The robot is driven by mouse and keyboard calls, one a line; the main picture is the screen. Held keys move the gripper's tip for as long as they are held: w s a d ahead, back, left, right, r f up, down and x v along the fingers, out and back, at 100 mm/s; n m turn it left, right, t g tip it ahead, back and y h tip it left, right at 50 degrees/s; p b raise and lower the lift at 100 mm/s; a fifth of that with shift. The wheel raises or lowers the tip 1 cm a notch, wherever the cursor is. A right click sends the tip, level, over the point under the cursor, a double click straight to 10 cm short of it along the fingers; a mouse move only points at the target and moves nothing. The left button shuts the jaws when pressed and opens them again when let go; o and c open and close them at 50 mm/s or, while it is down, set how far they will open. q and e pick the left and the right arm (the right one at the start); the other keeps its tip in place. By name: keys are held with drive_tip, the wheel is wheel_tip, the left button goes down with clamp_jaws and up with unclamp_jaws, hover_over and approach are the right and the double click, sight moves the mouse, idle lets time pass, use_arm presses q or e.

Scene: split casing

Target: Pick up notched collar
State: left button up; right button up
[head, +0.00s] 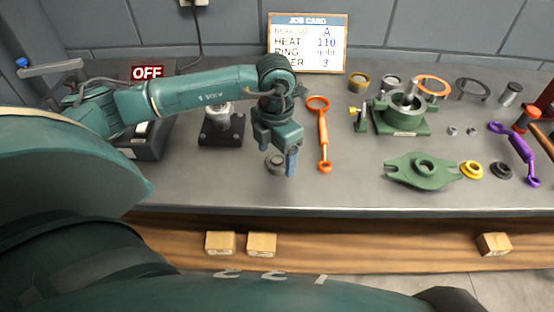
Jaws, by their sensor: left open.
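A small grey ring-shaped part (276,164) lies on the grey bench near its front edge; it looks like the notched collar, but its notch is too small to make out. My left gripper (279,159) points down just above and around this part, with its blue fingers apart. One finger hangs at the right of the part. The gripper partly covers it from view, and I cannot tell whether a finger touches it. My right gripper is not in view.
An orange wrench-like tool (323,136) lies close to the right of the gripper. A black-based fixture (221,130) stands to its left. A green casing half (423,171), a green housing (400,115) and several rings occupy the right. Bare bench (215,180) lies front left.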

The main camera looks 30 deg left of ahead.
use_arm(q)
drive_tip(key=shift+f, duration=0.2)
idle(0.4)
drive_tip(key=c, duration=1.1)
